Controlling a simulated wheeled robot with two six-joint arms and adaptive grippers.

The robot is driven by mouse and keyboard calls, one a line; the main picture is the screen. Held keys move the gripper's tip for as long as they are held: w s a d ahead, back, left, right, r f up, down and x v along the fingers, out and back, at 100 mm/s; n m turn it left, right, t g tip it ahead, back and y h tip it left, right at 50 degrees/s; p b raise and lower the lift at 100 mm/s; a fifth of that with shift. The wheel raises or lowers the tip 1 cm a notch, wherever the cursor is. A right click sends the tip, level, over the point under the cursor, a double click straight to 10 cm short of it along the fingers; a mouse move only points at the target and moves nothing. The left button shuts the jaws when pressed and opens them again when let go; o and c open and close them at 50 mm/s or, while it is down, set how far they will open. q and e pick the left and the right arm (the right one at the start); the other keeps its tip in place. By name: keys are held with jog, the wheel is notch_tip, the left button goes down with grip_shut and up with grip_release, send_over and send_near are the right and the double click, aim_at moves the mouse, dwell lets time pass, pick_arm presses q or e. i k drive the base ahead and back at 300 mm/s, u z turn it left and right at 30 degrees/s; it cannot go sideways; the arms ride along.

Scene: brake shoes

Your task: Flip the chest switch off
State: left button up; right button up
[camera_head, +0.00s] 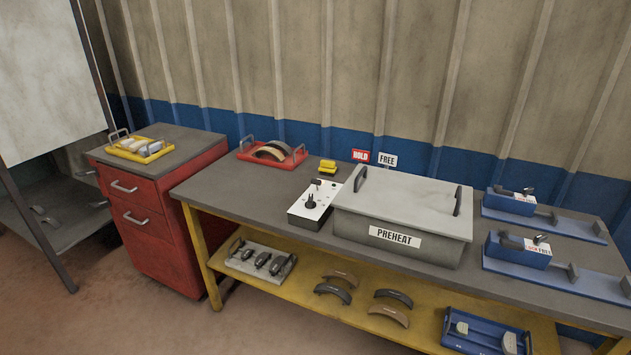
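The grey chest (400,210) labelled PREHEAT stands on the workbench with its lid closed. A white-topped control box (314,203) sits against its left side. A black knob or lever (310,201) stands up from the box top, and a smaller dark part (316,182) shows near its back edge. I cannot tell which of them is the switch or what position it is in. Neither of my grippers is in view.
The workbench (225,190) also holds a red tray (300,155), yellow blocks (327,167), HOLD (361,156) and FREE (387,160) signs and two blue fixtures (515,202). A red cabinet (150,215) stands left. The yellow lower shelf (300,292) holds brake shoes and trays.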

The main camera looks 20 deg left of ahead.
aim_at(317, 183)
jog(key=u, duration=0.35)
jog(key=k, duration=0.85)
jog(key=u, duration=0.55)
jog(key=k, duration=0.45)
jog(key=u, duration=0.8)
jog(key=i, duration=2.3)
jog(key=z, duration=1.35)
jog(key=i, duration=0.75)
jog(key=z, duration=0.85)
